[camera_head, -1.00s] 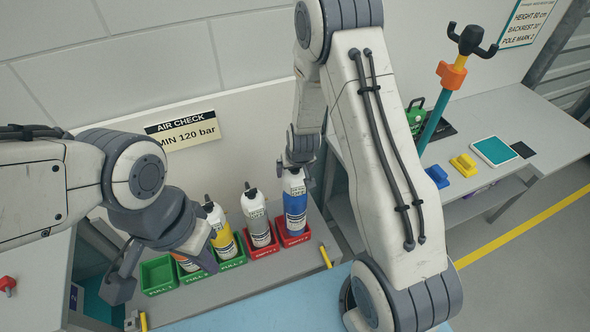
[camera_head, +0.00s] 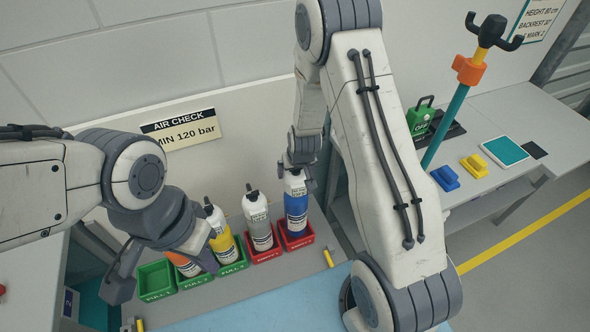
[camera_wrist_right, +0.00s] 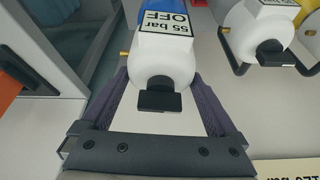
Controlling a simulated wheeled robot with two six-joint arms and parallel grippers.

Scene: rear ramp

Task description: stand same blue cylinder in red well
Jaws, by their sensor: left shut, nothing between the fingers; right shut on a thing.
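The blue cylinder (camera_head: 297,213), with a white shoulder and a label, stands about upright at the right end of the row. Its base is within the walls of the rightmost red well (camera_head: 297,243); whether it touches the floor is hidden. My right gripper (camera_head: 297,168) is shut on the cylinder near its top. The right wrist view shows the cylinder's white shoulder (camera_wrist_right: 165,62) between the fingers, with a "55 bar OFF" tag and a black valve. My left gripper (camera_head: 118,288) is shut and empty, left of the row, partly covering the orange cylinder (camera_head: 187,266).
A grey cylinder (camera_head: 258,222) stands in the neighbouring red well (camera_head: 262,256). A yellow cylinder (camera_head: 221,238) stands in a green well (camera_head: 234,266). The leftmost green well (camera_head: 156,281) is empty. A teal pole (camera_head: 446,125) rises at the right bench.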

